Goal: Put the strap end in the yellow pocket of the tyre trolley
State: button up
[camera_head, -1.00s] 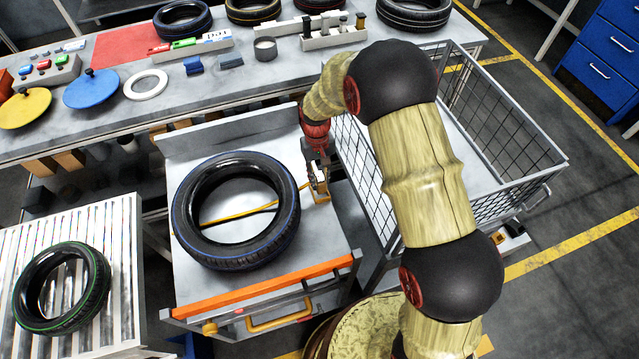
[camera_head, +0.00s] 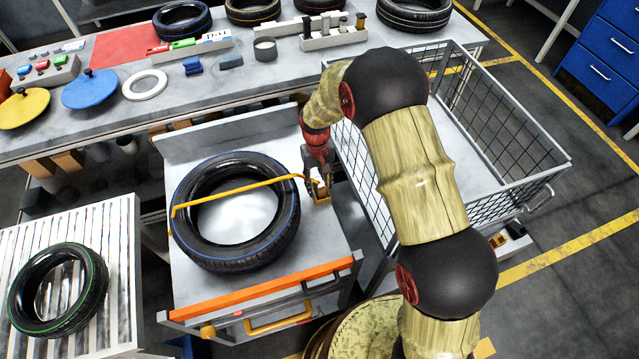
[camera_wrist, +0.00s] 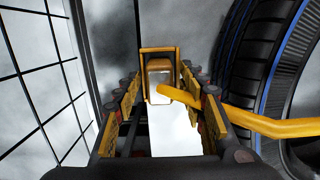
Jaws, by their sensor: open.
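The yellow strap (camera_head: 240,186) runs over the top of the blue-lined tyre (camera_head: 185,225) on the trolley (camera_head: 325,240), from the tyre's left side to my gripper (camera_head: 316,190). In the wrist view the strap (camera_wrist: 270,126) comes in from the right, and its end lies between my open fingers (camera_wrist: 160,105), at the near side of the yellow pocket (camera_wrist: 160,51). The pocket is a small yellow frame with a pale inside, right of the tyre. My fingers stand on either side of it. I cannot tell how deep the strap end sits in the pocket.
A wire-mesh cart (camera_head: 500,150) stands close to the right of my gripper; its mesh also shows in the wrist view (camera_wrist: 40,80). A slatted stand with a green-lined tyre (camera_head: 97,290) is at left. A workbench (camera_head: 120,115) with tyres and small items is behind.

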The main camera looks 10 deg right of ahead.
notch_tip(320, 180, up, 12)
jog(key=w+p, duration=0.1)
jog(key=p, duration=0.2)
notch_tip(320, 180, up, 10)
jog(key=t, duration=0.1)
send_over(318, 180)
jog(key=s+d, duration=0.3)
jog(key=s+d+r+m+t, duration=0.1)
jog(key=s+d+r+t, duration=0.15)
jog(key=s+r, duration=0.55)
jog(key=s+d+r+t, duration=0.1)
jog(key=s+d+r, duration=0.2)
jog(key=s, duration=0.6)
jog(key=s+d+r+m+t, duration=0.1)
jog(key=s+d+r+t, duration=0.1)
jog(key=s+r, duration=0.4)
jog(key=s+d, duration=0.1)
jog(key=s, duration=0.1)
jog(key=shift+s+d+r, duration=0.2)
jog(key=shift+s+r, duration=0.1)
jog(key=shift+s, duration=0.05)
jog(key=shift+t, duration=0.25)
